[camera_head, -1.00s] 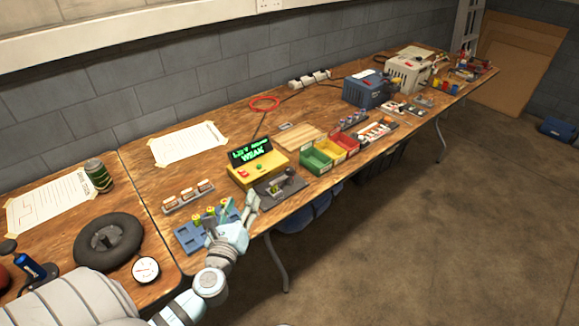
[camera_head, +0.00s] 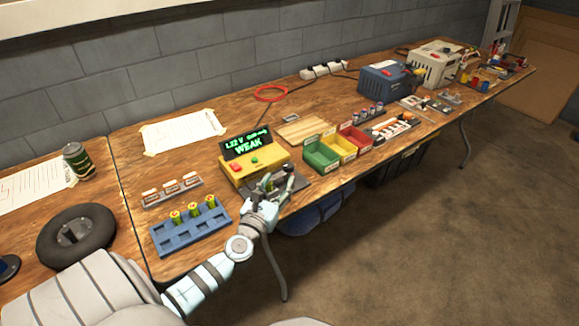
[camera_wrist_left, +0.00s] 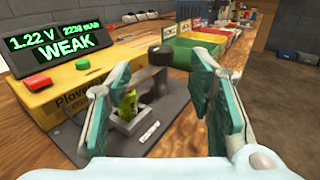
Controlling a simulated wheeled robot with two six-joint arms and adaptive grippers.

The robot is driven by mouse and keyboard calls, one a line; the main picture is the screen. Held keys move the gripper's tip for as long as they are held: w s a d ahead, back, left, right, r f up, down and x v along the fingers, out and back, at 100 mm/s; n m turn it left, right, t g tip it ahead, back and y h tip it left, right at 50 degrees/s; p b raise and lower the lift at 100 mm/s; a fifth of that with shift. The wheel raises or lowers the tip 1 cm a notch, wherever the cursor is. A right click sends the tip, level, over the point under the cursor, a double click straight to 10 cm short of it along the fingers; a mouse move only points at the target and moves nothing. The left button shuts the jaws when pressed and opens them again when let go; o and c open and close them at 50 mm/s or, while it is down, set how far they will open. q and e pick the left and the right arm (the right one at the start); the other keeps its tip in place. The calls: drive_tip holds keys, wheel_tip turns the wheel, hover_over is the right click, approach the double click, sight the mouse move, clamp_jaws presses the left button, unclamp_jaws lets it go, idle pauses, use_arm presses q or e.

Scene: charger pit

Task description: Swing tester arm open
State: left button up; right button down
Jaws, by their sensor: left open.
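The yellow tester (camera_head: 255,170) shows "1.22 V" and "WEAK" on its green-lit display (camera_wrist_left: 60,38). Its dark base plate (camera_wrist_left: 172,112) holds a green-yellow battery (camera_wrist_left: 128,106) in a small cradle. The tester arm (camera_wrist_left: 150,78) is a grey bar ending in a dark round knob (camera_wrist_left: 160,55), beyond the battery. My left gripper (camera_head: 277,191) is over the front of the plate, open and empty. In the left wrist view its fingers (camera_wrist_left: 160,95) are on either side of the knob's line of sight; contact cannot be told. My right gripper is not in view.
A blue tray (camera_head: 172,244) with several batteries lies left of the tester. Green (camera_head: 322,166), yellow and red bins stand to its right, with a wooden board (camera_head: 303,129) behind. The table's front edge is close to my left gripper.

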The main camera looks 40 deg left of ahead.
sight(286, 169)
use_arm(q)
drive_tip(key=b+x, duration=0.1)
drive_tip(key=x, duration=0.7)
drive_tip(key=shift+w, duration=0.15)
clamp_jaws()
